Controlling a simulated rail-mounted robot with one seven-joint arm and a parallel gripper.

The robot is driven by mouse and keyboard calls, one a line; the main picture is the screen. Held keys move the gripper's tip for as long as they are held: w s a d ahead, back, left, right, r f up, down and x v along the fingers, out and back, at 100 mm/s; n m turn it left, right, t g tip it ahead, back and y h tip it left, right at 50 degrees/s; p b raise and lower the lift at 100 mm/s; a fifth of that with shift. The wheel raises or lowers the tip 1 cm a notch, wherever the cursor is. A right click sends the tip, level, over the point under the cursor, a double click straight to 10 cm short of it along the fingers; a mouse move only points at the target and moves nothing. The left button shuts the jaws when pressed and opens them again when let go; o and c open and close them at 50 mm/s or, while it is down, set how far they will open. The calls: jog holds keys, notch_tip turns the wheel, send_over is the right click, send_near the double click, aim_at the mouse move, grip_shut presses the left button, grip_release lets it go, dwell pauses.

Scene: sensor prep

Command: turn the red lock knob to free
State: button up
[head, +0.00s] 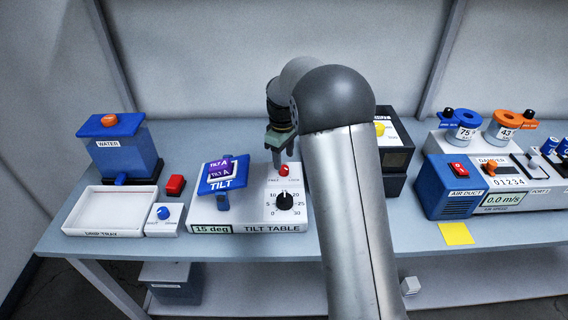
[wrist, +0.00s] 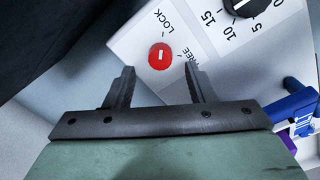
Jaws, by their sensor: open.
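The red lock knob (head: 283,170) sits on top of the white tilt table box (head: 262,212), behind the black angle dial (head: 285,201). In the wrist view, the knob (wrist: 160,56) carries a short white mark between the LOCK and FREE labels; I cannot tell exactly which one it points to. My gripper (head: 281,156) hangs above the knob, pointing down. In the wrist view, my gripper (wrist: 160,82) is open, with its two fingers apart and the knob just beyond the gap between the tips. The fingers look empty.
The blue tilt plate (head: 218,176) stands left of the knob. A red button block (head: 175,185), a blue knob box (head: 164,216), a white drip tray (head: 122,211) and a water tank (head: 122,150) are farther left. A black box (head: 396,150) is close on the right.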

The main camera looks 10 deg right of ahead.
aim_at(284, 167)
jog(key=shift+f, duration=2.1)
jog(key=c, duration=1)
